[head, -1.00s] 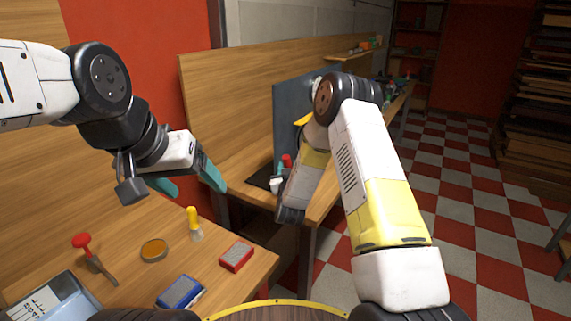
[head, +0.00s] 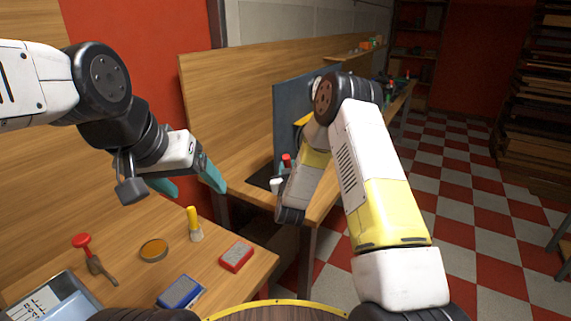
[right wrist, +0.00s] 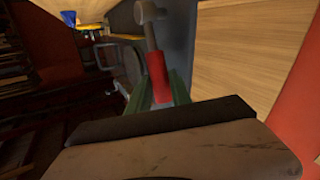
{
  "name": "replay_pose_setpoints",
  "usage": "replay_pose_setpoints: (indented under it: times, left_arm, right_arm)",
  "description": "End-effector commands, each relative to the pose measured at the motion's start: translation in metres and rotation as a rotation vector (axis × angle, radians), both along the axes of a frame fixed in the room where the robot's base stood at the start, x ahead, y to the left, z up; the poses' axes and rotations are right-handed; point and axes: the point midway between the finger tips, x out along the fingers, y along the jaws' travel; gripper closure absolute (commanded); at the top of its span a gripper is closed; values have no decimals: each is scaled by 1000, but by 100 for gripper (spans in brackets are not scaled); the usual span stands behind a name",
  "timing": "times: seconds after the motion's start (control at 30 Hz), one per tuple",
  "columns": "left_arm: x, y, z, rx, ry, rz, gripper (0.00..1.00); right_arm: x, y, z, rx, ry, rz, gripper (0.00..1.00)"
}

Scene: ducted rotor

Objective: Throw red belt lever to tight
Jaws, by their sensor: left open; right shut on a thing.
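In the right wrist view, the red lever grip (right wrist: 157,76) sits between the green fingers of my right gripper (right wrist: 160,88), which is shut on it. A grey rod with a rounded end (right wrist: 150,12) extends beyond the grip. In the head view, a red piece of the lever (head: 287,158) shows beside my right gripper (head: 281,170), at the far bench. My right wrist hides most of the lever and its base there. My left gripper (head: 188,181) is open and empty above the near bench, with its teal fingers apart.
The near bench holds a red-handled tool (head: 82,241), a round amber tin (head: 153,250), a yellow-handled brush (head: 194,222), a blue box (head: 180,291) and a red box (head: 236,256). A grey-blue panel (head: 290,110) stands on the far bench. Checkered floor is open at right.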

Motion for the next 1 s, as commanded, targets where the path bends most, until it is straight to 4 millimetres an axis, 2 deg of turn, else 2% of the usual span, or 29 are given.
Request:
replay_pose_setpoints:
  times: [0.77, 1.0]
  left_arm:
    - [0, 0, 0, 0, 0, 0, 24]
    - [0, 0, 0, 0, 0, 0, 24]
  right_arm:
    - [0, 0, 0, 2, 3, 0, 100]
    - [6, -3, 5, 39, 57, 1, 100]
